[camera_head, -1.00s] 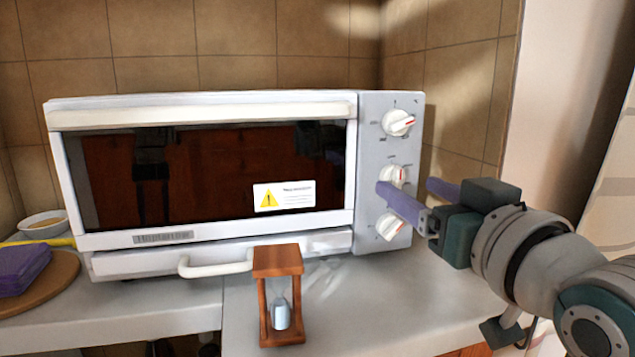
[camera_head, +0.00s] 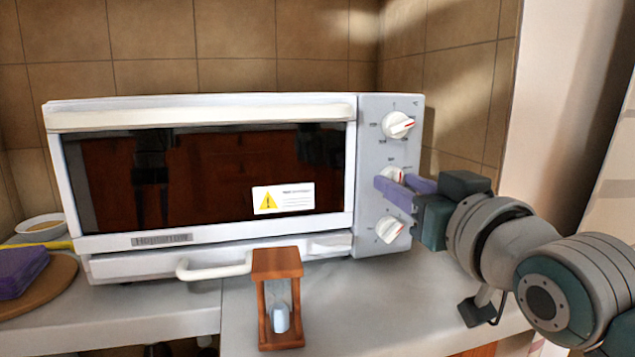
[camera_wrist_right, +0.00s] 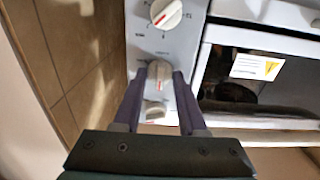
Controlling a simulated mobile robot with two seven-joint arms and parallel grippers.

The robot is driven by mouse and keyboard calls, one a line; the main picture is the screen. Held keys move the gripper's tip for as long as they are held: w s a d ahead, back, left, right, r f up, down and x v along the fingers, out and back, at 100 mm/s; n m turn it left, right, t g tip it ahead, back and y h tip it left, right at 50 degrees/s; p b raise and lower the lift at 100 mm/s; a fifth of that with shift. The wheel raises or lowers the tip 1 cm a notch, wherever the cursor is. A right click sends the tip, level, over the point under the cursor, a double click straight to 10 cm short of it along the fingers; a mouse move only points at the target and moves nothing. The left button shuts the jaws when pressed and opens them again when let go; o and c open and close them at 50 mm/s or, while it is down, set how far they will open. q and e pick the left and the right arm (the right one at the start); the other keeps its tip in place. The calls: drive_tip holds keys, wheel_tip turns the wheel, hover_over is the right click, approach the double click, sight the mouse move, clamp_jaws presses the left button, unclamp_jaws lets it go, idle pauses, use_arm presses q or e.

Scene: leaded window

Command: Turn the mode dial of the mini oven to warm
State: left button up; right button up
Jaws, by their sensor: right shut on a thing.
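The white mini oven (camera_head: 98,262) stands on the counter, with a grey control panel on its right side. The panel has a top dial (camera_head: 398,124), a middle dial (camera_head: 391,173) and a bottom dial (camera_head: 389,229), all white with red marks. My right gripper (camera_head: 398,186) reaches in from the right, its purple fingers shut on the middle dial. In the right wrist view the middle dial (camera_wrist_right: 160,70) sits between the fingertips (camera_wrist_right: 158,78). The dial lettering is too small to read surely. My left gripper is not in view.
A wooden hourglass (camera_head: 278,298) stands in front of the oven, near the door's white handle (camera_head: 213,270). At the left are a round board (camera_head: 50,290), purple cloths (camera_head: 20,272) and a bowl (camera_head: 42,226). A tiled wall (camera_head: 455,100) stands close at right.

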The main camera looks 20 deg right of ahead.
clamp_jaws()
drive_tip(key=m+p, duration=0.3)
drive_tip(key=m, duration=0.1)
drive_tip(key=shift+r, duration=0.15)
drive_tip(key=m+p, duration=0.2)
drive_tip(key=m, duration=0.1)
drive_tip(key=shift+m, duration=0.4)
drive_tip(key=shift+m+p, duration=0.5)
drive_tip(key=shift+m, duration=1.4)
drive_tip(key=shift+f, duration=0.2)
